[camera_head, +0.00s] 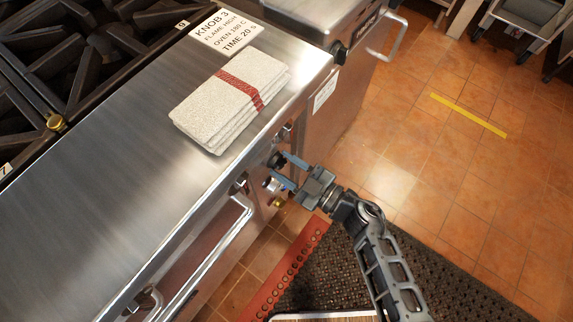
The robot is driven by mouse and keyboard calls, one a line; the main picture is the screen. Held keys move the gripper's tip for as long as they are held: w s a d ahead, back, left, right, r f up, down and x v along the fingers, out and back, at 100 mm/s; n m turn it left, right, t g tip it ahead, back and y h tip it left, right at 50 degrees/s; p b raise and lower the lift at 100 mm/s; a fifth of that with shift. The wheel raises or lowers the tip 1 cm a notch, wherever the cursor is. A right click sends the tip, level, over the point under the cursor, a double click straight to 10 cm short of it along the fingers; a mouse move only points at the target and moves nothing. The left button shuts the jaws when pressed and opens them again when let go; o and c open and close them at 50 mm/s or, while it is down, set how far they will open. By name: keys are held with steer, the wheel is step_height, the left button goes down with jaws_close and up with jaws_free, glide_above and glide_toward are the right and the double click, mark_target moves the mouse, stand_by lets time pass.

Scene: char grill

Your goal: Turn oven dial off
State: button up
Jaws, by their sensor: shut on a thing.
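The oven's front panel runs below the steel counter edge, in the middle of the head view. A small dark dial (275,160) sits on this panel. My gripper (280,166) reaches it from the lower right, with its two blue fingers on either side of the dial, shut on it. The fingers hide part of the dial, so its markings and angle cannot be read. A silver knob (270,184) sits just below the lower finger.
A stack of pale cloths (225,100) with a red band lies on the steel counter (105,190). A long oven handle (215,255) juts out at lower left. A dark perforated mat (440,265) covers the floor. Open tiled floor (470,165) lies to the right.

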steer(key=n+b, duration=0.1)
steer(key=n, duration=0.5)
steer(key=shift+f, duration=0.1)
steer(key=n+b, duration=0.2)
steer(key=n, duration=0.4)
steer(key=shift+n+b, duration=0.35)
steer(key=shift+n, duration=0.05)
steer(key=n+b, duration=0.6)
steer(key=n, duration=0.6)
steer(key=shift+n+b, duration=0.3)
steer(key=shift+b, duration=0.05)
steer(key=o, duration=1.1)
steer(key=shift+r, duration=0.25)
steer(key=shift+c, duration=0.2)
steer(key=shift+d, duration=0.1)
steer(key=v, duration=0.7)
steer(key=shift+s+d, duration=0.25)
